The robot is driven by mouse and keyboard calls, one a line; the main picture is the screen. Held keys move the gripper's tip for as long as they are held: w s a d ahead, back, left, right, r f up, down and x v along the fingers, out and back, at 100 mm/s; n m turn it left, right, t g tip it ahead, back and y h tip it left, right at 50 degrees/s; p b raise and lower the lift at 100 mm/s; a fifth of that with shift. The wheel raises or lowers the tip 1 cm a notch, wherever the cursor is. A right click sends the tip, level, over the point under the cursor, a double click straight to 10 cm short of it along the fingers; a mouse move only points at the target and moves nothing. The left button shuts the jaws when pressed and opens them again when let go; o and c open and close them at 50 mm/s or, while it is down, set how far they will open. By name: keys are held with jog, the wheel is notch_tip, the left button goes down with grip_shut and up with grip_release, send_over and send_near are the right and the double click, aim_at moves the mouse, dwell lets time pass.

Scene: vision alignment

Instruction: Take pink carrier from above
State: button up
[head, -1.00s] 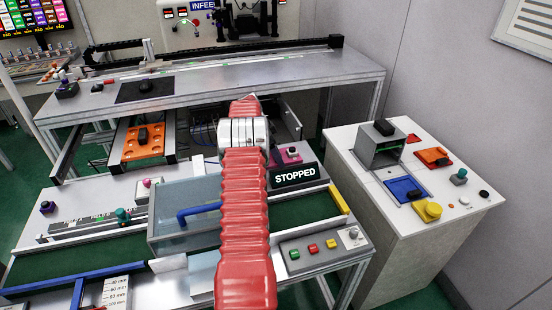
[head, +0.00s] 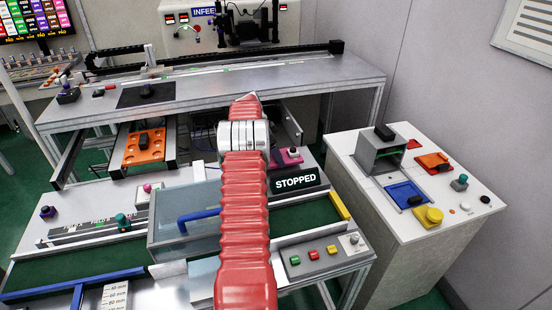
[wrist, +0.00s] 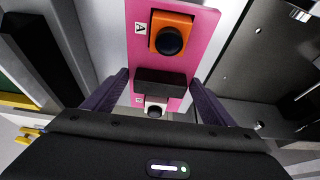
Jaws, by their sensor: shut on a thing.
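The pink carrier (wrist: 200,45) fills the middle of the wrist view. It bears an orange block with a black knob (wrist: 171,40) beside a letter A, a black grip bar (wrist: 161,83), and a white piece with a dark knob (wrist: 155,108). My gripper (wrist: 157,88) has its two purple fingers at either end of the black bar, shut on the carrier. In the head view part of the pink carrier (head: 290,157) shows just right of my red arm, behind the STOPPED sign. My arm hides the gripper there.
The STOPPED sign (head: 296,182) and a clear-walled box with a blue handle (head: 196,215) stand close to my arm. A button panel (head: 318,252) is at the front. A white cabinet (head: 440,190) with blue and orange trays stands at right.

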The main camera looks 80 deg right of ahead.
notch_tip(320, 180, up, 8)
jog(key=shift+f, duration=0.25)
jog(key=shift+w, duration=0.1)
dwell(0.4)
